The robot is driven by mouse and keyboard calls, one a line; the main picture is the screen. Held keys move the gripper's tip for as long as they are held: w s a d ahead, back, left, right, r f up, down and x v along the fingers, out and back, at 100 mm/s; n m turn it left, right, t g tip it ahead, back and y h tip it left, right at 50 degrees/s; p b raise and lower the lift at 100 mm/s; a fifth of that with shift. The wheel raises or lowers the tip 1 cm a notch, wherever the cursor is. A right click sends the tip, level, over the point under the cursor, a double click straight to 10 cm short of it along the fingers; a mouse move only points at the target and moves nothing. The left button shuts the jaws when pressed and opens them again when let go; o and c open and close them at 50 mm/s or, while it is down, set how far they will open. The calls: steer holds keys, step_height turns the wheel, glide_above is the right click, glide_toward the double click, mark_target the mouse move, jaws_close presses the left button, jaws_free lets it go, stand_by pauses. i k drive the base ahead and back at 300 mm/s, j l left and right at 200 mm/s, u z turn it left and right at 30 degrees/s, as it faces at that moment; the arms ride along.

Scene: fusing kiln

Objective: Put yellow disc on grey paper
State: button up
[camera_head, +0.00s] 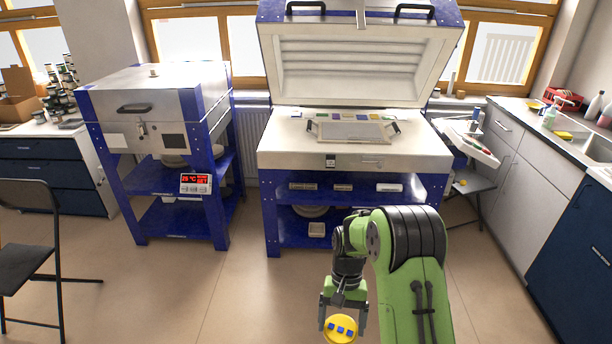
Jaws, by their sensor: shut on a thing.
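The yellow disc (340,338), with a few small blue squares on its face, is at the bottom edge of the view, partly cut off by it. My gripper (342,322) is shut on the disc, with one finger at each side, low in front of the open kiln. A pale grey sheet (352,131) lies on the kiln bed between two dark handles; I take it for the grey paper, though its material is hard to tell. The disc is well apart from the sheet, on the near side of the kiln.
The open kiln (290,150) has its lid (350,65) raised. A shut kiln (150,90) stands left, a chair (25,265) at far left, and a counter with sink (590,150) right. The front floor is clear.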

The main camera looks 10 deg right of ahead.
mark_target(352, 130)
steer(key=i+l+z, duration=0.15)
steer(key=i, duration=0.75)
steer(key=i+l+z, duration=0.15)
steer(key=i, duration=0.7)
steer(key=i+l+u, duration=0.2)
steer(key=i+u, duration=0.2)
steer(key=i+l+u, duration=0.45)
steer(key=i, duration=0.15)
steer(key=i+l+u, duration=0.4)
steer(key=i+l, duration=0.05)
